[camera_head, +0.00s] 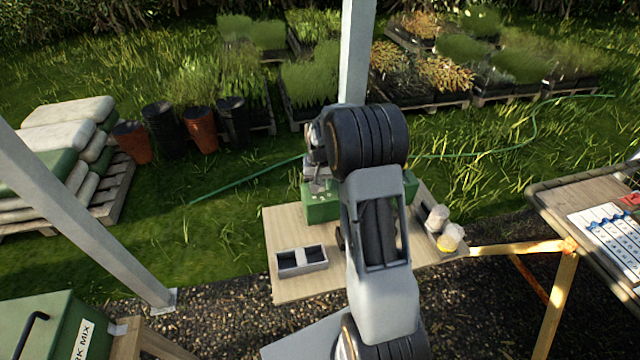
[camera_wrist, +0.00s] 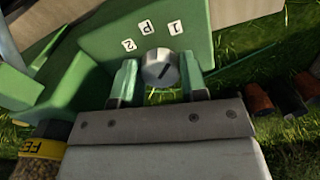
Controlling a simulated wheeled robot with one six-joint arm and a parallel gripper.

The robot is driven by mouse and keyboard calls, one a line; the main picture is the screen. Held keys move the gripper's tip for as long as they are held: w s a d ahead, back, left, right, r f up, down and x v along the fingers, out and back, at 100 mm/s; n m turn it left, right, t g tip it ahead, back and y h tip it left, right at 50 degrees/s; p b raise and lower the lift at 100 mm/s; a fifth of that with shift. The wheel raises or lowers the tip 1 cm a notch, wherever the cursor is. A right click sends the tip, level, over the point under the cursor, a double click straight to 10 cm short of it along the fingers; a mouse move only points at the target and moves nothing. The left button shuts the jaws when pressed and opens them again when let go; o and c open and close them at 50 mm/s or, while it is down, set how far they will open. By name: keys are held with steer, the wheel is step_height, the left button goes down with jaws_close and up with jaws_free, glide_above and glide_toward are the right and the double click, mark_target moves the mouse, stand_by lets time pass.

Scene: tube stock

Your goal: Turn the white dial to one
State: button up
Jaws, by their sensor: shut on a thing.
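The white dial (camera_wrist: 158,66) is on the front of a green box (camera_wrist: 97,38), in the middle of the wrist view. It has a dark line across its face. Small white labels sit around it on the panel; one reads 2 (camera_wrist: 128,45), one looks like a P (camera_wrist: 146,27), and one reads 1 (camera_wrist: 175,27). My gripper (camera_wrist: 157,78) has a finger on either side of the dial and is shut on it. In the head view the green box (camera_head: 322,210) stands on a wooden table (camera_head: 283,230); my arm hides the dial there.
A grey two-part tray (camera_head: 302,262) is at the table's front left. A tray with pale jars, one yellow-banded (camera_head: 450,240), is at its right. A metal post (camera_head: 355,50) rises behind my arm. Another bench (camera_head: 560,205) is at the right.

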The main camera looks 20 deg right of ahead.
stand_by(0.4)
steer(key=o, duration=0.9)
step_height(320, 180, up, 14)
steer(key=shift+a+f+b, duration=0.1)
steer(key=shift+b, duration=0.55)
